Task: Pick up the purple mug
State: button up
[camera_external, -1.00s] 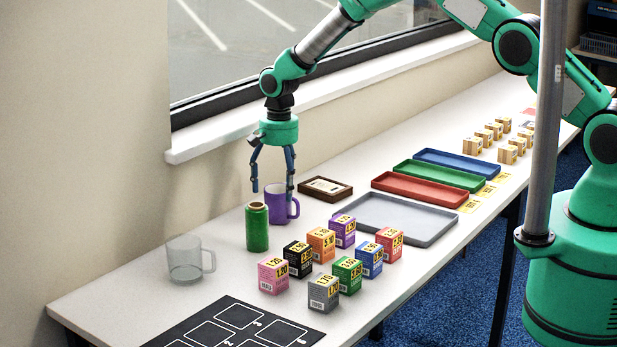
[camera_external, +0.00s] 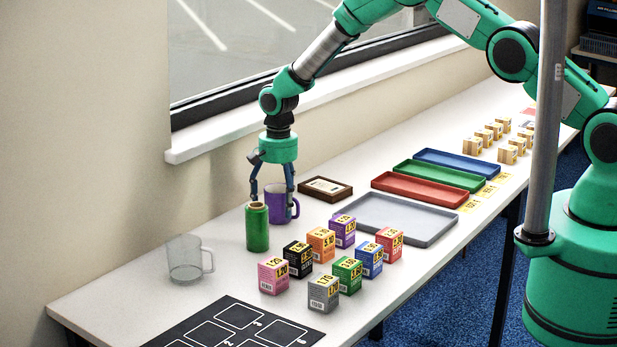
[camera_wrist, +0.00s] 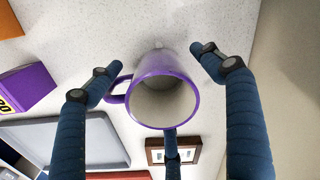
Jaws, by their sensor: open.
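The purple mug (camera_external: 278,203) stands upright on the white table, behind and right of a green bottle-like container (camera_external: 257,229). In the wrist view the mug (camera_wrist: 167,122) is seen from above, empty, with its handle to the left. My gripper (camera_external: 271,208) is over the mug, its blue fingers lowered around it and spread apart. In the wrist view my open gripper (camera_wrist: 157,75) has one finger on each side of the mug and a third finger below its rim. I cannot tell whether any finger touches it.
A clear mug (camera_external: 185,262) stands at left. Several small numbered boxes (camera_external: 323,293) are in front of the mug. A grey tray (camera_external: 437,232) and a framed picture (camera_external: 325,189) lie to the right. The windowsill (camera_external: 215,144) runs behind.

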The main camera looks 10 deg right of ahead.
jog(key=shift+f, duration=0.25)
dwell(0.4)
jog(key=c, duration=1.6)
